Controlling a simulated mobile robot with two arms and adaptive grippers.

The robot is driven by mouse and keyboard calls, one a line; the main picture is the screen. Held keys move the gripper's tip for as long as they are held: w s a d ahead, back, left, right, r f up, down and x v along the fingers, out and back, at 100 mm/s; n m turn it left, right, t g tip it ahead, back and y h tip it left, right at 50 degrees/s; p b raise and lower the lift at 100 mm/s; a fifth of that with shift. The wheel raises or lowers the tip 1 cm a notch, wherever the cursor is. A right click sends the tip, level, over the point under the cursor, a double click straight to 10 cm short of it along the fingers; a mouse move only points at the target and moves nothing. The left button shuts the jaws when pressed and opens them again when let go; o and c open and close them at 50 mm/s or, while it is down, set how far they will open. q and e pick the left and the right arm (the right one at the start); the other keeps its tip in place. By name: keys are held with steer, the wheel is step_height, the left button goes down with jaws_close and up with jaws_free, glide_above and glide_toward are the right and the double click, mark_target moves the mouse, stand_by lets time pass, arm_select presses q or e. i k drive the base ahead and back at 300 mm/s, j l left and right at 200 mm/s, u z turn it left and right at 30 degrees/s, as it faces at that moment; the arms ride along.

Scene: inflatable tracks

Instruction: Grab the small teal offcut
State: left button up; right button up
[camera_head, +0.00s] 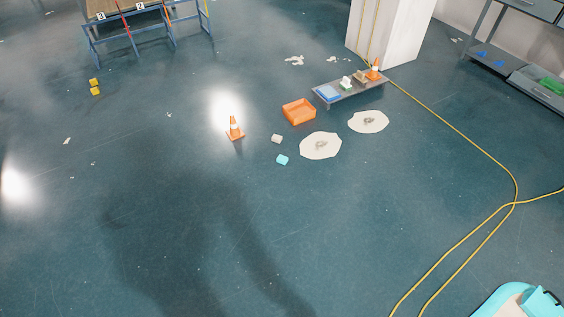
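The small teal offcut (282,160) lies on the dark blue-green floor near the middle of the head view. It is a small, bright block. Neither of my grippers shows in this view, and nothing touches the teal offcut.
An orange cone (235,129) stands left of the offcut, and an orange tray (299,112) sits behind it. A low grey platform (352,93) holds several items by a white pillar (389,32). Yellow cables (452,118) cross the right floor. Floor in front is clear.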

mark_target(282, 160)
steer(key=i+u, duration=0.1)
steer(key=i, duration=0.8)
